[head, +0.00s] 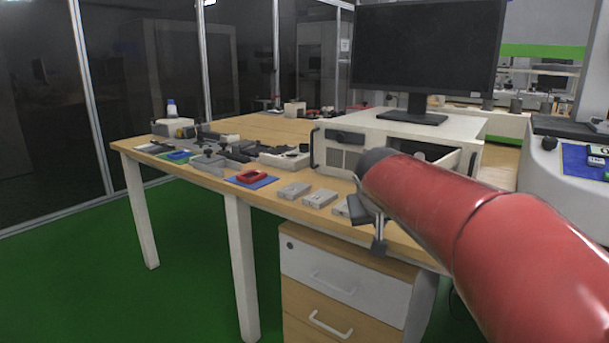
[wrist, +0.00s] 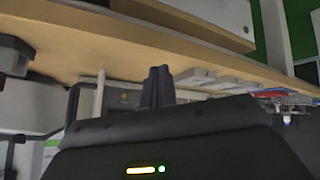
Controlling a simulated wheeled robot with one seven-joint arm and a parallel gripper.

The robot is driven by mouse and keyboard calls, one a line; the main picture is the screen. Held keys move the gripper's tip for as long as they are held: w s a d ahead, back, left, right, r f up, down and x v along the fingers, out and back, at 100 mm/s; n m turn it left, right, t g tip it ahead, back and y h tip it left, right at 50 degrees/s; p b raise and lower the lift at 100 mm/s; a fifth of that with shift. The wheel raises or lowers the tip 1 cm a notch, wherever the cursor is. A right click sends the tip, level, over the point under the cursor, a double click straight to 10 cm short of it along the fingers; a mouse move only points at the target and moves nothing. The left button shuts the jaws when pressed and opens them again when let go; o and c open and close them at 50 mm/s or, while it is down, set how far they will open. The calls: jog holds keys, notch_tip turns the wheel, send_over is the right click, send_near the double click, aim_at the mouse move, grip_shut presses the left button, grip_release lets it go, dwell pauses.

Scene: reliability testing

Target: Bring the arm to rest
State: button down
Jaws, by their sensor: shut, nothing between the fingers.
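My red arm reaches in from the right of the head view, over the front edge of the wooden workbench (head: 270,128). My gripper (head: 379,246) hangs at its end, in front of the bench edge and the grey blocks. In the wrist view my gripper (wrist: 157,84) shows two dark fingers pressed together with nothing between them. The wrist picture appears upside down, with the bench edge across its upper part. Part of the bench top and of the equipment box is hidden behind the arm.
A white equipment box (head: 345,150) carries a monitor (head: 428,45). Grey blocks (head: 320,198) and a red part on a blue mat (head: 262,183) lie near the front edge. A drawer unit (head: 345,282) stands below. Green floor at left is clear.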

jog(key=s+f+g+y, duration=0.1)
jog(key=s+f, duration=0.3)
jog(key=s, duration=0.5)
jog(key=s+f, duration=0.4)
jog(key=s, duration=0.6)
jog(key=s+f+g+y, duration=0.1)
jog(key=s+f, duration=0.3)
jog(key=s, duration=0.5)
jog(key=shift+s+d+f+g+y, duration=0.15)
jog(key=shift+s+g+y, duration=0.15)
jog(key=shift+s, duration=0.1)
